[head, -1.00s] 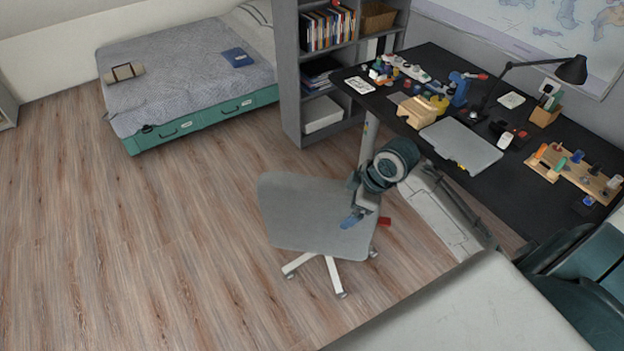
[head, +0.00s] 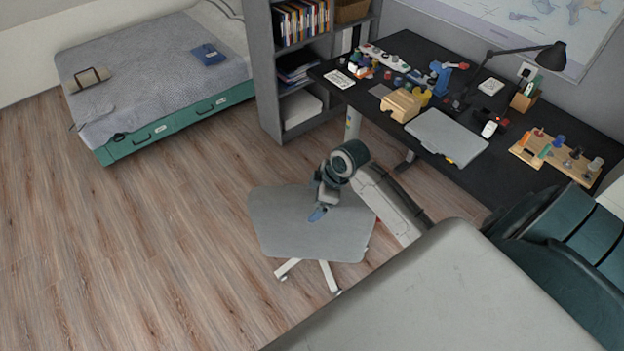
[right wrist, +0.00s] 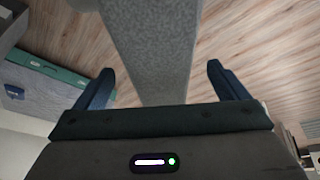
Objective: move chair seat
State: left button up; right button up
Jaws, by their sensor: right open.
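The grey chair seat (head: 285,232) stands on a white base with castors, on the wood floor in front of the desk. My right gripper (head: 318,214) is at the seat's upper right part in the head view. In the right wrist view my right gripper (right wrist: 160,72) is open, with one blue finger on each side of a grey band of the chair seat (right wrist: 150,30). Gaps show between the fingers and the grey surface, so it is not gripped. My left gripper is not in view.
The black desk (head: 465,183) with a lamp, laptop and several small items is at the right. A grey shelf (head: 262,75) and a bed (head: 150,75) with teal drawers stand behind. The floor (head: 150,250) left of the chair is clear.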

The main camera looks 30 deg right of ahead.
jog(key=shift+x, duration=1.35)
jog(key=shift+s, duration=0.1)
